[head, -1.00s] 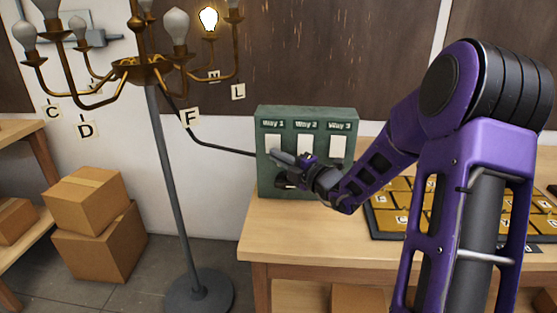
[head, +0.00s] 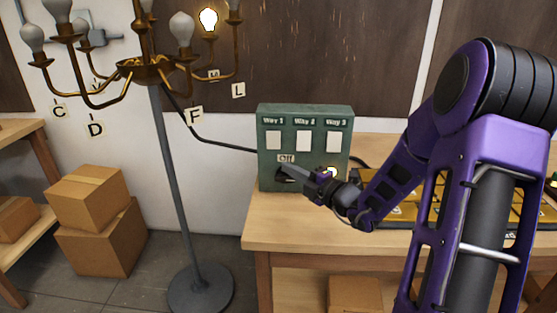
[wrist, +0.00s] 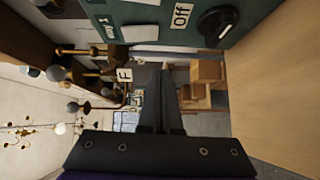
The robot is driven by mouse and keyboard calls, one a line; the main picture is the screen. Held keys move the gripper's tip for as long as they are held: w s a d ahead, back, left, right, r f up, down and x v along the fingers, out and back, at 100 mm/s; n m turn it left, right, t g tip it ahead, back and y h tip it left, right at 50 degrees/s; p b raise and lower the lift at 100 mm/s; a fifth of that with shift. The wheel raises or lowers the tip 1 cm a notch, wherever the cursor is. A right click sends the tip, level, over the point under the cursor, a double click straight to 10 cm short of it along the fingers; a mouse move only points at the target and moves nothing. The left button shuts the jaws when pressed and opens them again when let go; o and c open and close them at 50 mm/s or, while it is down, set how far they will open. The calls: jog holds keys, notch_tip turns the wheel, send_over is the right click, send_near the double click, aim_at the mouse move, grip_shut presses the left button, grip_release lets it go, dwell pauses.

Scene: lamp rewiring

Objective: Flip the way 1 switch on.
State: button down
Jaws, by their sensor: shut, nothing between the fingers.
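The green switch box (head: 304,112) stands on the bench with columns headed Way 1, Way 2 and Way 3. Under Way 1 are a blank white card (head: 273,141), an "Off" label (head: 286,159) and a black rotary switch (head: 284,178), partly hidden by my gripper. The wrist view shows the "Off" label (wrist: 181,16) and the black switch (wrist: 214,26) with a white mark. My gripper (head: 287,170) is shut and empty, its tip at the switch in the head view; contact is unclear. The wrist view shows the fingers (wrist: 160,95) together, below the box's face.
A chandelier (head: 145,68) with one lit bulb (head: 208,20) stands left of the bench, its cable running to the box. Lettered tags (head: 194,116) hang from it. A pale bright spot (head: 331,172) shows under Way 3. A tray of lettered compartments (head: 403,211) lies behind my arm.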

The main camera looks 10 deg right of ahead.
jog(key=v, duration=0.5)
jog(key=shift+f, duration=0.3)
